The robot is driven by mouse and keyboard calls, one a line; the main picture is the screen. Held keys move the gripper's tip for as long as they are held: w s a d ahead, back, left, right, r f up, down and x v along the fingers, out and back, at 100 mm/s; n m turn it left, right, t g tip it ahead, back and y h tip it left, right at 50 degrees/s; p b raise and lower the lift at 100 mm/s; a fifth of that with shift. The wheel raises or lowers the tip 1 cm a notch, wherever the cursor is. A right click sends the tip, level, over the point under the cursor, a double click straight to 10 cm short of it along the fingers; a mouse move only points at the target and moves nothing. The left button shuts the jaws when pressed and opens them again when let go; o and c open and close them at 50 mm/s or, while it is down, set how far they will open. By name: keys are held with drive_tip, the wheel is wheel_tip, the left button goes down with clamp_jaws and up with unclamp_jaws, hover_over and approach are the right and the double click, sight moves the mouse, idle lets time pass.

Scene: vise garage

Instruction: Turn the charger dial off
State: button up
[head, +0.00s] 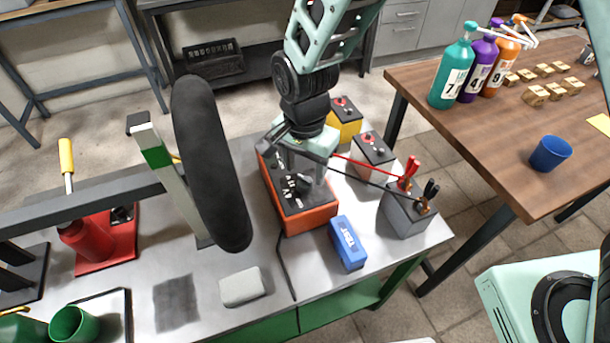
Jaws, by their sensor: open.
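The charger (309,219) is an orange-red box with a dark top panel, standing on the grey bench near the middle of the head view. Pale markings show on its top. My gripper (304,172) points down over the charger's top, with its jaws open and nothing seen between them. The gripper covers part of the panel, so I cannot make out the dial or which way it points. I cannot tell whether the fingers touch the charger.
A blue TEST box (347,243) stands right of the charger. Red and black cables run to clamps on a grey box (406,216). Yellow (345,125) and pale (371,160) batteries stand behind. A black wheel (210,165) rises at left. A pale block (241,287) lies in front.

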sight(305, 178)
drive_tip(key=shift+f, duration=1.75)
drive_tip(key=c, duration=1)
drive_tip(key=shift+o, duration=0.2)
